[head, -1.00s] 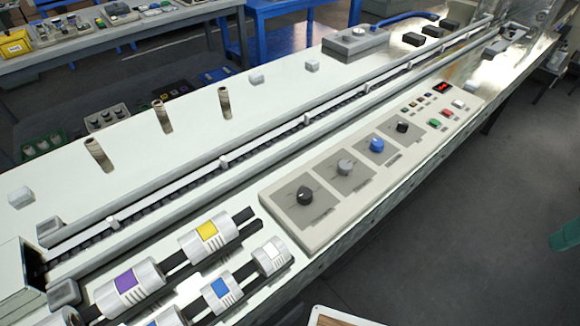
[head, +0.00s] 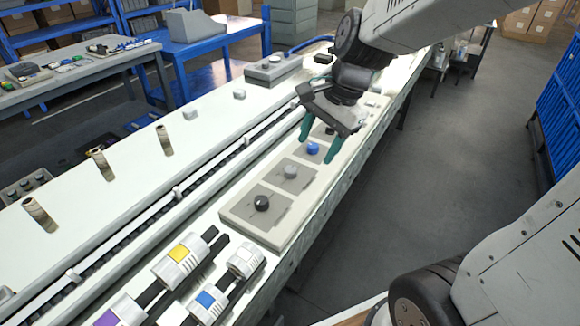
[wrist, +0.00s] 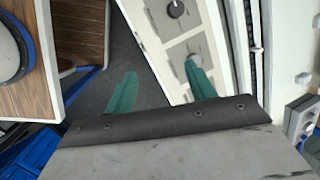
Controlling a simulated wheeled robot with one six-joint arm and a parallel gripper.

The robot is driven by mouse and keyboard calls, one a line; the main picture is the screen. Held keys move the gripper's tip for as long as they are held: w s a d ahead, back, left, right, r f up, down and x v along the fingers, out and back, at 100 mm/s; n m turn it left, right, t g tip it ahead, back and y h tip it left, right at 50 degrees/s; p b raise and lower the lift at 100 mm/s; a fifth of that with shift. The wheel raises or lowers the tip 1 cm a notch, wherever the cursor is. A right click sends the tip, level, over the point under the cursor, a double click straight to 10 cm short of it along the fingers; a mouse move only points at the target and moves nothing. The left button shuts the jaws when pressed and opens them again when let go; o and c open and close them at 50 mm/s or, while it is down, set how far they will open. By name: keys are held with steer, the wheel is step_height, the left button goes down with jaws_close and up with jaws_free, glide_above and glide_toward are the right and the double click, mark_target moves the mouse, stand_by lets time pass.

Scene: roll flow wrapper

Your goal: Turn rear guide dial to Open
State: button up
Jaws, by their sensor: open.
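The control panel (head: 238,212) on the machine bed carries a row of dials: a black dial (head: 261,203) nearest me, a grey dial (head: 291,172), a blue dial (head: 313,148) and another black dial (head: 330,130), partly hidden by my gripper. The labels are too small to read, so I cannot tell which is the rear guide dial. My gripper (head: 316,151) is open, its green fingers above the panel around the blue dial in the picture. In the wrist view, the grey dial (wrist: 194,59) shows beside one fingertip and a black dial (wrist: 176,9) lies farther up.
A guide rail (head: 178,193) runs along the bed beside the panel. Several brown posts (head: 164,140) stand at left. The floor (head: 440,160) to the right is clear.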

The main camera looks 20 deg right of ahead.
mark_target(291, 169)
steer(key=w+f+m, duration=0.3)
steer(key=w+f, duration=0.1)
steer(key=f, duration=0.1)
steer(key=w+f+m, duration=0.4)
steer(key=f, duration=0.2)
steer(key=w+f+m+y, duration=0.1)
steer(key=w+f+m, duration=0.3)
steer(key=w+f, duration=0.1)
steer(key=shift+a+f+t, duration=0.1)
steer(key=shift+f+t, duration=0.3)
steer(key=shift+f, duration=0.2)
steer(key=c, duration=1)
